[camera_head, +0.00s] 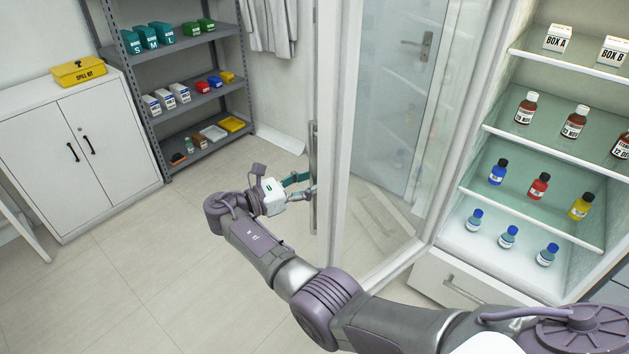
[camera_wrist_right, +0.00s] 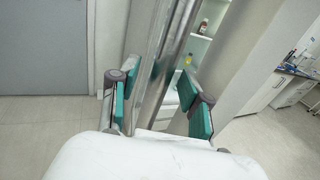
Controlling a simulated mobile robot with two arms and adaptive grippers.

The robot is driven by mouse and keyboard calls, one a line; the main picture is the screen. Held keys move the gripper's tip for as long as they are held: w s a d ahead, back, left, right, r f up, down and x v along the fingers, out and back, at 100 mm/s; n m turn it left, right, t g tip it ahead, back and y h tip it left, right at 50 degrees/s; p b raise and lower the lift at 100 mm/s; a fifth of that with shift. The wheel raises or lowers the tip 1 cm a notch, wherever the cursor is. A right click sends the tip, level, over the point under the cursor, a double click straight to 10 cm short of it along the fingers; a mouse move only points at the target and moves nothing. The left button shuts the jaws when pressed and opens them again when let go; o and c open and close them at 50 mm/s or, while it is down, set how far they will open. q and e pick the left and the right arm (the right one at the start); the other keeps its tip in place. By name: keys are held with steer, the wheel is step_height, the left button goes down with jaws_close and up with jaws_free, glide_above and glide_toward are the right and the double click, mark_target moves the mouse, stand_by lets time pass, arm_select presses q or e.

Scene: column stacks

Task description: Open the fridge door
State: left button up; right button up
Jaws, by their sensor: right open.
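The fridge door (camera_head: 335,150) is a tall glass panel in a pale frame. In the head view it stands swung out from the fridge, wide open, with the shelves bare to view on its right. Its long vertical metal handle (camera_head: 313,160) is on the side facing left. My right gripper (camera_head: 305,184) is at the handle, with its teal-padded fingers apart. In the right wrist view the handle bar (camera_wrist_right: 160,65) runs up between the two open fingers (camera_wrist_right: 160,95). I cannot tell whether a finger touches it. My left gripper is not in view.
The open fridge holds glass shelves (camera_head: 545,150) with bottles and boxes. A grey rack (camera_head: 190,95) with bins stands at the back left, beside a white cabinet (camera_head: 75,150) with a yellow spill kit (camera_head: 78,71). The floor (camera_head: 150,280) left of my arm is clear.

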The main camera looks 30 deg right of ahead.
steer(key=a, duration=0.6)
steer(key=shift+a, duration=0.15)
